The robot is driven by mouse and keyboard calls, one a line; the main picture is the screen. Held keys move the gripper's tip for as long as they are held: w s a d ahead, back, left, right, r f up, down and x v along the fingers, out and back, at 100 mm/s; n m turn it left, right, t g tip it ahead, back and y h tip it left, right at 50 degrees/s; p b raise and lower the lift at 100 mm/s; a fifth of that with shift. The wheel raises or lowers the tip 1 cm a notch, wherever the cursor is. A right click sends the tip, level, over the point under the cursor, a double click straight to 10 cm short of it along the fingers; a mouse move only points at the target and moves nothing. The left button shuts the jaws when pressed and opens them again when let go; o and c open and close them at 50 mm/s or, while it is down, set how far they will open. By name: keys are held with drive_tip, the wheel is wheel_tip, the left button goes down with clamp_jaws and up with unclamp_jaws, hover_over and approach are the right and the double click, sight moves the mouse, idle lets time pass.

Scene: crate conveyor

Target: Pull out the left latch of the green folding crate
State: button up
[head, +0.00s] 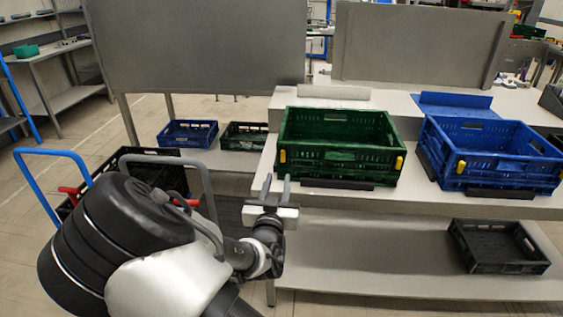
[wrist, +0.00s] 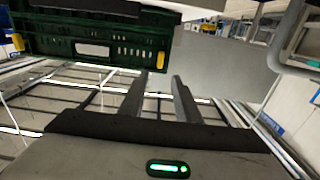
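The green folding crate (head: 340,170) stands open and upright on the grey bench in the head view. Its yellow left latch (head: 283,157) is at the front's left end, and a yellow right latch (head: 398,163) is at the other end. My gripper (head: 276,184) is open and empty, in front of and slightly below the left latch, apart from it. In the wrist view the crate (wrist: 120,36) is at upper left. A yellow latch (wrist: 160,60), apparently the left one, is just beyond the fingertips (wrist: 161,75). How far the latch sticks out cannot be told.
A blue crate (head: 490,179) stands on the bench to the right. A black crate (head: 500,267) is on the lower shelf. Smaller blue (head: 187,142) and green crates (head: 243,147) are behind at left. A cart with a blue handle (head: 52,151) is at far left.

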sight(283, 156)
drive_tip(key=w+b, duration=0.1)
drive_tip(key=w, duration=1)
drive_tip(key=shift+d, duration=0.15)
clamp_jaws()
